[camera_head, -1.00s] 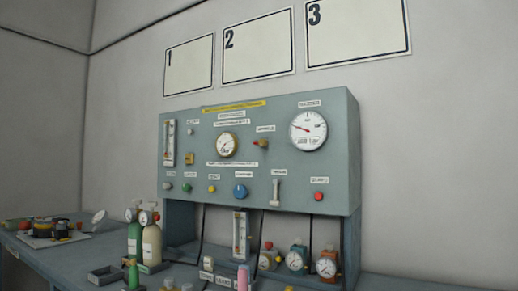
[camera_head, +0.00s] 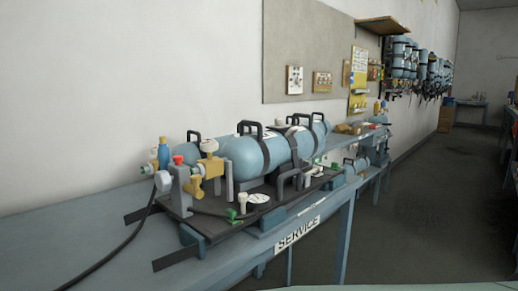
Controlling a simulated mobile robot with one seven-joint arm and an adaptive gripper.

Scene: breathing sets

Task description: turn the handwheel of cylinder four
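Light blue cylinders (camera_head: 262,153) lie on their sides on a dark base plate on a bench marked SERVICE. Valve fittings sit at their left end, among them a cream round knob (camera_head: 209,145), a red knob (camera_head: 178,159) and a brass-coloured fitting (camera_head: 193,188). I see no number on any cylinder, so I cannot tell which is cylinder four or which knob is its handwheel. My gripper is not in view.
The blue bench (camera_head: 90,230) runs from the left foreground to the back. A black hose (camera_head: 127,247) crosses it. Wall racks (camera_head: 415,65) hold several blue cylinders farther back. The floor (camera_head: 420,215) at right is clear.

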